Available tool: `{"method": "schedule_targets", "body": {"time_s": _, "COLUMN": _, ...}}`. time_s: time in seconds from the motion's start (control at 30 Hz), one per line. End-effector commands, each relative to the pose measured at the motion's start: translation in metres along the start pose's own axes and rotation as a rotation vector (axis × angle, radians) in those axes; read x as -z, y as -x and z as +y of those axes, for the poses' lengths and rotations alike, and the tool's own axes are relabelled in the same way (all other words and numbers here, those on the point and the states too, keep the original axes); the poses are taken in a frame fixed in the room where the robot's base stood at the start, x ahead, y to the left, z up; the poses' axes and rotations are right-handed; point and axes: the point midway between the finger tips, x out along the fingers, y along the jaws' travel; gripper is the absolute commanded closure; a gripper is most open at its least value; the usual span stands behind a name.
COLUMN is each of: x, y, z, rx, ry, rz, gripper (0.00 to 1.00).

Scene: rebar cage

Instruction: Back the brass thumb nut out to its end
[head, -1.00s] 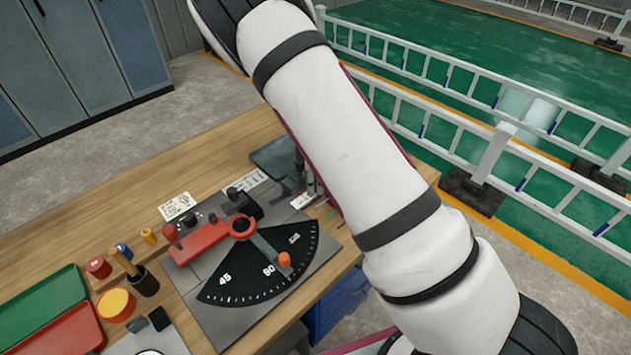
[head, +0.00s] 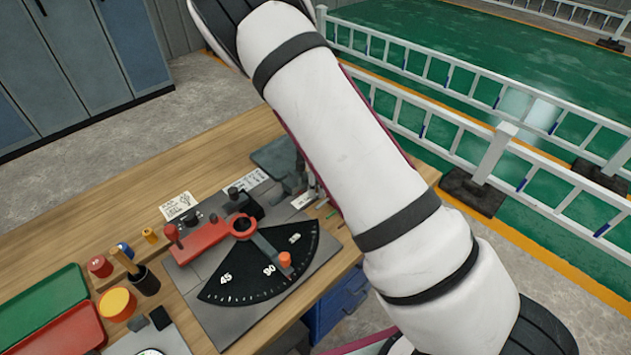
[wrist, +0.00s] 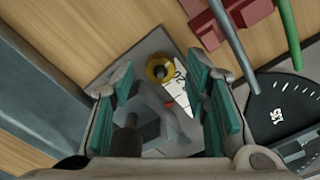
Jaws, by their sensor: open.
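The brass thumb nut (wrist: 160,68) shows in the wrist view as a round brass ring with a dark centre, above a grey plate (wrist: 153,45). My gripper (wrist: 161,74) is open, its teal-padded fingers on the left and right of the picture. The nut appears between the fingertips, near their far end; I cannot tell whether either finger touches it. A white scale marked 20 (wrist: 181,76) with a red mark lies beside the nut. A grey block partly hides what is below the nut. In the head view my arm hides my gripper and the nut.
The wrist view shows a red block (wrist: 228,18), a green rod (wrist: 287,28) and a black dial (wrist: 272,105) at right. In the head view a red-handled dial fixture (head: 262,275), green tray (head: 42,308) and red tray (head: 60,338) sit on the wooden bench (head: 120,190).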

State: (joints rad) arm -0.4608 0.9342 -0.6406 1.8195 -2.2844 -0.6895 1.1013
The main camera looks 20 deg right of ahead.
Motion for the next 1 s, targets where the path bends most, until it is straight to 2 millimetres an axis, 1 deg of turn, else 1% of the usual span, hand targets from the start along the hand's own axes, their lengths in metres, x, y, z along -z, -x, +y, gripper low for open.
{"method": "schedule_targets", "body": {"time_s": 0.07, "x": 0.0, "y": 0.003, "z": 0.0, "rx": -0.001, "ry": 0.0, "rz": 0.0, "gripper": 0.57}}
{"method": "schedule_targets", "body": {"time_s": 0.17, "x": 0.001, "y": 0.013, "z": 0.001, "rx": -0.002, "ry": 0.002, "rz": 0.0, "gripper": 0.57}}
{"method": "schedule_targets", "body": {"time_s": 0.27, "x": 0.001, "y": 0.03, "z": 0.001, "rx": -0.004, "ry": 0.002, "rz": 0.001, "gripper": 0.57}}
{"method": "schedule_targets", "body": {"time_s": 0.5, "x": 0.001, "y": 0.079, "z": 0.001, "rx": -0.004, "ry": 0.002, "rz": 0.001, "gripper": 0.57}}
{"method": "schedule_targets", "body": {"time_s": 0.6, "x": 0.001, "y": 0.096, "z": 0.0, "rx": -0.003, "ry": 0.002, "rz": 0.001, "gripper": 0.57}}
{"method": "schedule_targets", "body": {"time_s": 0.7, "x": 0.001, "y": 0.108, "z": 0.0, "rx": -0.002, "ry": 0.001, "rz": 0.001, "gripper": 0.57}}
{"method": "schedule_targets", "body": {"time_s": 0.83, "x": 0.001, "y": 0.117, "z": 0.0, "rx": 0.0, "ry": 0.001, "rz": 0.0, "gripper": 0.57}}
{"method": "schedule_targets", "body": {"time_s": 1.0, "x": 0.0, "y": 0.12, "z": 0.0, "rx": 0.0, "ry": 0.001, "rz": 0.0, "gripper": 0.57}}
